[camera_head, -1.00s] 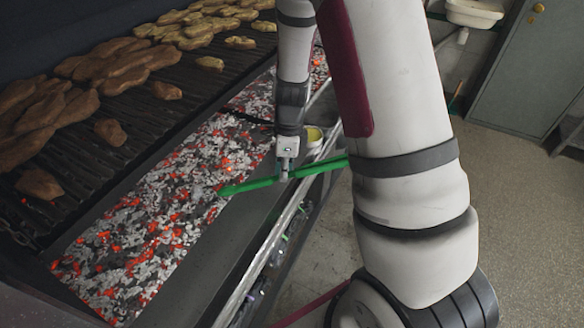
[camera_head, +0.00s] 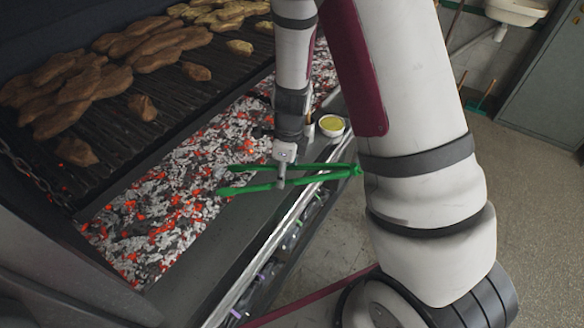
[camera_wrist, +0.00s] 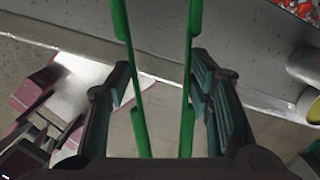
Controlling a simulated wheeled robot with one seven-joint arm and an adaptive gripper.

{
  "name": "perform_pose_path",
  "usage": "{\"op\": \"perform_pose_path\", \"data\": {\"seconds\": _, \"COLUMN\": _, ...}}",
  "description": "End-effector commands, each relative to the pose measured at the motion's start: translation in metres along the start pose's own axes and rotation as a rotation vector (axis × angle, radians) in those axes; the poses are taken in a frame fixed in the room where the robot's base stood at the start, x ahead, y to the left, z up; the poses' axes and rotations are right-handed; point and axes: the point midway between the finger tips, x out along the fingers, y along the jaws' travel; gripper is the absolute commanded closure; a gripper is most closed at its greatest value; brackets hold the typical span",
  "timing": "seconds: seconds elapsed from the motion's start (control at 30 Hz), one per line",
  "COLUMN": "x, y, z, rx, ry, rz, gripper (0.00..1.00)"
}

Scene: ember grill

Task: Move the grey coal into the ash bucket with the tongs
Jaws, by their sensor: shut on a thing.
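My gripper (camera_head: 281,178) is shut on the green tongs (camera_head: 248,189), which lie nearly level across the picture. Their two arms are spread apart, with the left ends over the edge of the coal bed (camera_head: 165,215) and the joined end at the right. In the wrist view, my gripper's dark fingers (camera_wrist: 163,85) stand on either side of the two green arms of the tongs (camera_wrist: 138,105). Nothing shows between the tong arms. I cannot single out the grey coal among the many grey and glowing pieces. I cannot make out an ash bucket.
A metal ledge (camera_head: 232,228) runs along the coals' front. A small pot with yellow contents (camera_head: 332,124) stands on it behind my gripper. A dark grill grate (camera_head: 170,98) carries browned food at the left. Open floor (camera_head: 530,220) lies at the right.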

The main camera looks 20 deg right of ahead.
Motion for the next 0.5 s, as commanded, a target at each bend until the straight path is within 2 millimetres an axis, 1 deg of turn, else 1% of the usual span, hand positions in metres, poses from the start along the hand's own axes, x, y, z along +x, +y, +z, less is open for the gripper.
{"op": "perform_pose_path", "data": {"seconds": 0.5, "x": 0.005, "y": 0.001, "z": 0.033, "rx": -0.002, "ry": 0.0, "rz": 0.0, "gripper": 0.6}}
